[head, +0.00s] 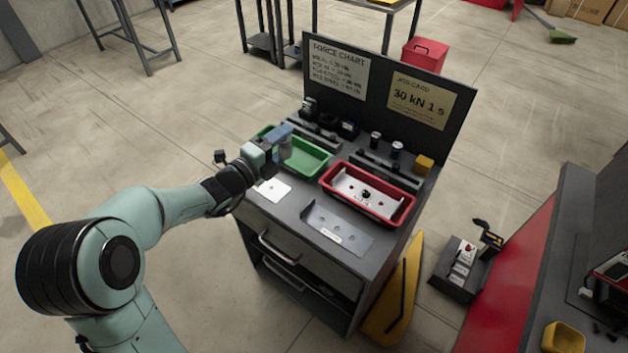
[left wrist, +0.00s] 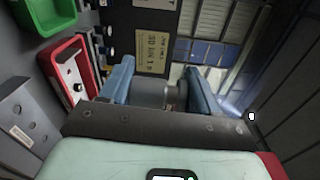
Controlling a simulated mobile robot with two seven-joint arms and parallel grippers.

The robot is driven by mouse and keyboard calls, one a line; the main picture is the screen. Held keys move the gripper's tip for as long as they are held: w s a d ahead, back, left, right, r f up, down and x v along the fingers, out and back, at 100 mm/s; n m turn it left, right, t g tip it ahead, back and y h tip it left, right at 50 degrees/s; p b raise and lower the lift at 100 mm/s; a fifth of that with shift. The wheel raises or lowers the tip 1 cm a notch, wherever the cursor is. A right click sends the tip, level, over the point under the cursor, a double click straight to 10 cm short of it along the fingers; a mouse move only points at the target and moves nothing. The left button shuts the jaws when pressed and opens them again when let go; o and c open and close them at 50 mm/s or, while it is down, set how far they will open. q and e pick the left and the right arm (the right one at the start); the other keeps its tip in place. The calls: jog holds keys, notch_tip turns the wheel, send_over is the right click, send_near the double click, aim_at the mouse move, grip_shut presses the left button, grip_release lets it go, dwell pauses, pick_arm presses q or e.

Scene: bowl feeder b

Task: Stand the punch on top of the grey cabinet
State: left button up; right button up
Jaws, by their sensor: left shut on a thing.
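My left gripper (head: 281,140) is over the green tray (head: 316,168) on the grey cabinet (head: 281,211). Its blue fingers are shut on a grey cylindrical piece, which I take to be the punch (head: 286,150). In the left wrist view the punch (left wrist: 150,93) lies between the two fingers (left wrist: 161,84), with its middle showing and its lower side hidden by the gripper body. In the head view it looks roughly upright. I cannot tell whether it touches the tray or hangs above it. My right gripper is not in view.
A red tray (head: 401,209) with a perforated plate stands right of the green tray. A bent metal plate (head: 337,230) and a white card (head: 273,189) lie near the front edge. Small jars and a yellow block (head: 424,164) stand by the dark back panel (head: 446,129). Little bare top is free.

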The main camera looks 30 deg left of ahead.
pick_arm(q)
jog(key=shift+f+b, duration=1.7)
jog(key=shift+f, duration=7.75)
jog(key=shift+f+b, duration=0.3)
jog(key=shift+f, duration=0.25)
jog(key=o, duration=1)
jog(key=shift+f, duration=0.1)
